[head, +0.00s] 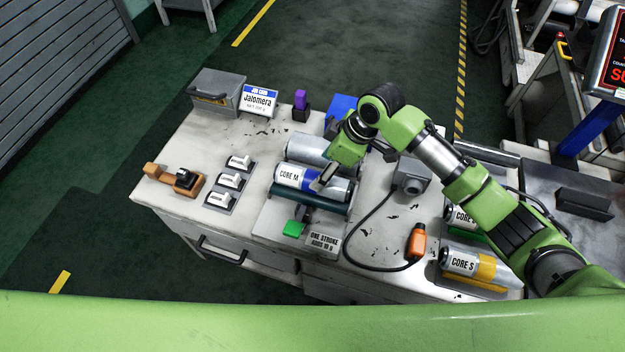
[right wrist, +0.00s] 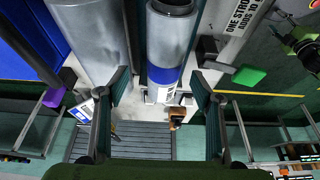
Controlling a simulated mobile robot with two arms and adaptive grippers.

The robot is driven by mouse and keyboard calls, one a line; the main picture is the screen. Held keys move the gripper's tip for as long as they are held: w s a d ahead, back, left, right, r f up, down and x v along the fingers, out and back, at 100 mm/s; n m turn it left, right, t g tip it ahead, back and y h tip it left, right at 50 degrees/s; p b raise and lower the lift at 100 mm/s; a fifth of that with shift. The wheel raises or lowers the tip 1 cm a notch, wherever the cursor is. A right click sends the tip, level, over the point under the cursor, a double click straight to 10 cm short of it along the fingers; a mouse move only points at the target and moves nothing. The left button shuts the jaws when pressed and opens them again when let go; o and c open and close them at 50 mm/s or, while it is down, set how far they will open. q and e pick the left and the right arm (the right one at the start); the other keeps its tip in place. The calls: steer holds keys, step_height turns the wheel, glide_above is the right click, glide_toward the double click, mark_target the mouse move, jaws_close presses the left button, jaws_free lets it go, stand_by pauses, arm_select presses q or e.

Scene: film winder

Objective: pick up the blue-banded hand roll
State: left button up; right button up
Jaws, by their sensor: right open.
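The blue-banded hand roll (head: 288,175), marked CORE M, lies on its side on dark teal supports on the workbench. Its blue band (right wrist: 164,75) shows in the right wrist view. My right gripper (head: 324,178) is open over the roll, just right of the band in the head view. In the right wrist view its two fingers stand apart on either side of the roll, and I cannot tell whether they touch it. The gripper hides part of the roll's right half in the head view. My left gripper does not show.
A plain grey cylinder (head: 306,149) lies close behind the roll. A yellow-banded CORE S roll (head: 468,263), an orange device (head: 417,240) and a black cable (head: 352,233) are to the right.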

mark_target(315, 176)
steer(key=shift+s+a+f, duration=0.2)
steer(key=shift+a+f, duration=0.35)
steer(key=shift+f, duration=0.25)
steer(key=x, duration=0.2)
steer(key=shift+a+f, duration=0.2)
steer(key=shift+f, duration=0.1)
steer(key=shift+a+f, duration=0.1)
steer(key=shift+f, duration=0.2)
steer(key=c, duration=1.4)
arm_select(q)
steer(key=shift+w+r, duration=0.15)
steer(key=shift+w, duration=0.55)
arm_select(e)
steer(key=shift+w, duration=0.1)
steer(key=shift+c, duration=0.7)
